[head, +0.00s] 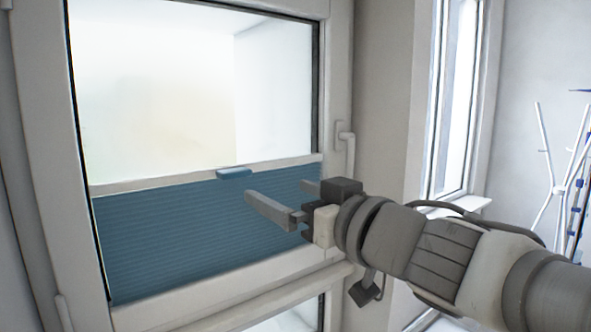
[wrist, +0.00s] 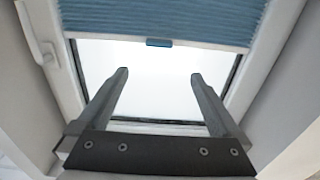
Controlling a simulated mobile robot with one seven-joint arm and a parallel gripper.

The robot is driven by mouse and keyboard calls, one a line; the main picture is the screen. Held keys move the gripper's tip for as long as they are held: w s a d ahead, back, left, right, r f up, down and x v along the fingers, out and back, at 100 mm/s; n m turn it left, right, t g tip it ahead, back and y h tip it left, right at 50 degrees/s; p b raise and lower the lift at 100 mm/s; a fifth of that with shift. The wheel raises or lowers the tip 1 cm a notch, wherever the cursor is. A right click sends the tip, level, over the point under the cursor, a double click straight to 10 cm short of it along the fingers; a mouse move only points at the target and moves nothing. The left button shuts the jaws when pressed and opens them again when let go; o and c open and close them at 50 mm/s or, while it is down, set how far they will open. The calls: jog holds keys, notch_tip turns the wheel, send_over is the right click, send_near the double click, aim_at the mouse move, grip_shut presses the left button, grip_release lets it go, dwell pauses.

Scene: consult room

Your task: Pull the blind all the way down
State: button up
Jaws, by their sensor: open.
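The blue pleated blind (head: 180,240) covers the lower part of the window; its pale rail (head: 140,185) runs along the blind's upper edge. A small blue handle (head: 234,173) sits on that rail. My gripper (head: 278,190) is open and empty, in front of the window, its fingers apart from the handle. In the wrist view, which looks upside down, the blind (wrist: 200,20) is at the top. The handle (wrist: 158,42) shows there beyond my gripper (wrist: 159,74), roughly centred between the two fingertips. The blind's lower edge meets the frame in the head view.
The white window frame (head: 335,90) carries a window handle (head: 346,150) on its right side, which also shows in the wrist view (wrist: 38,40). A second narrow window with a sill (head: 465,205) and a white stand (head: 560,185) are to the right.

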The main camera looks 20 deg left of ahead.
aim_at(238, 172)
jog(key=x, duration=1.5)
jog(key=shift+w+a, duration=0.1)
jog(key=shift+w, duration=0.25)
grip_shut()
